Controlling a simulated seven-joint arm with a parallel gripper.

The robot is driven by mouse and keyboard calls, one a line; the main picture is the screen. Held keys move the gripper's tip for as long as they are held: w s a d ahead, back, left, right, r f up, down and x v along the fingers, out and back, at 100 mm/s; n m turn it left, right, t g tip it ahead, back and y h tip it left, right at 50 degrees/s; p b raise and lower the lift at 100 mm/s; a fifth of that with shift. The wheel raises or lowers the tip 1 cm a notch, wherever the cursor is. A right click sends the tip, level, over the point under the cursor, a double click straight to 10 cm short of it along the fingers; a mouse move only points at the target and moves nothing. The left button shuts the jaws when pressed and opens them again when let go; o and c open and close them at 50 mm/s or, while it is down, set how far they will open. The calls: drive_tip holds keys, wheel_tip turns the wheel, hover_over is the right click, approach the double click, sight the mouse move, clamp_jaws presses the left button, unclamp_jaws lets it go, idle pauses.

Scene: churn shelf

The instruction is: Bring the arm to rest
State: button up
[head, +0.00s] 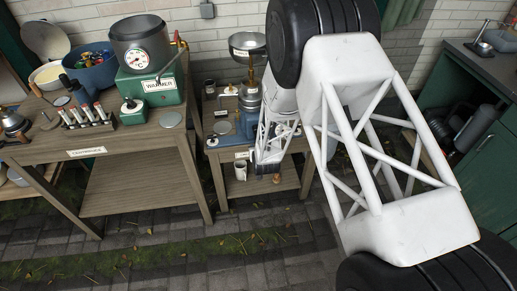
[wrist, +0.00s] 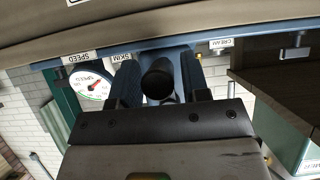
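My gripper (wrist: 160,75) shows in the wrist view with its two dark fingers apart, so it is open. A dark round knob-like end (wrist: 158,80) lies between the fingers in that view; I cannot tell whether they touch it. Behind it is a blue machine body with a SPEED dial (wrist: 90,84) and upside-down SKIM (wrist: 121,55) and CREAM (wrist: 221,43) labels. In the head view my white truss arm reaches down over the small middle table (head: 212,145), in front of a blue machine with a metal bowl (head: 247,41) on top. The fingers are hidden there.
A wooden workbench (head: 130,182) at left holds a green warmer (head: 150,88) with a dark pot, a blue tub (head: 91,68) and a tube rack (head: 87,119). Green cabinets (head: 490,160) stand at right. The paved floor in front is clear.

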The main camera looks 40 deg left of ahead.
drive_tip(key=c, duration=0.6)
drive_tip(key=shift+a, duration=0.1)
